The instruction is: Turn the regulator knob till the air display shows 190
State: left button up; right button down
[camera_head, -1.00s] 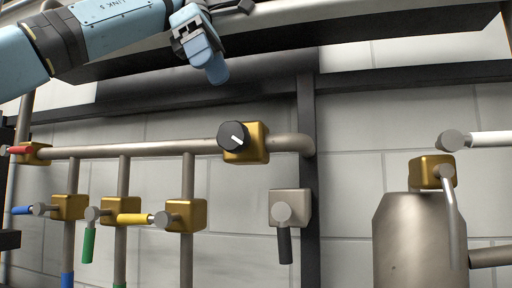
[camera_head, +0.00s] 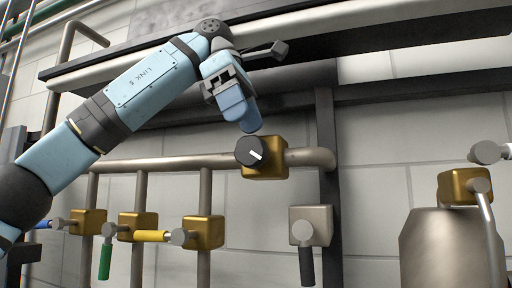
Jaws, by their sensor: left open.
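The regulator knob (camera_head: 250,152) is black and round with a white pointer line slanting to the lower right. It sits on a brass block (camera_head: 269,168) on the horizontal pipe, near the middle of the camera_head view. My left gripper (camera_head: 249,122) is open, with its blue fingers pointing down just above the knob. The fingertips appear close to the knob's top; I cannot tell whether they touch it. Nothing shows between the fingers. The air display is not in view. My right gripper is not in view.
Brass valves with blue, green and yellow handles (camera_head: 152,236) stand lower left. A grey valve with a dark handle (camera_head: 306,266) hangs below right of the knob. A metal tank (camera_head: 440,250) with a brass valve (camera_head: 463,186) stands right. A dark beam (camera_head: 420,92) crosses behind.

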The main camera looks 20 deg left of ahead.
aim_at(251, 136)
pick_arm(q)
jog(key=x, duration=0.5)
jog(key=shift+w+d+f, duration=0.1)
jog(key=shift+w+f, duration=0.05)
jog(key=shift+f, duration=0.1)
jog(key=shift+d+f, duration=0.1)
jog(key=shift+f, duration=0.1)
jog(key=shift+s, duration=0.2)
jog(key=c, duration=0.9)
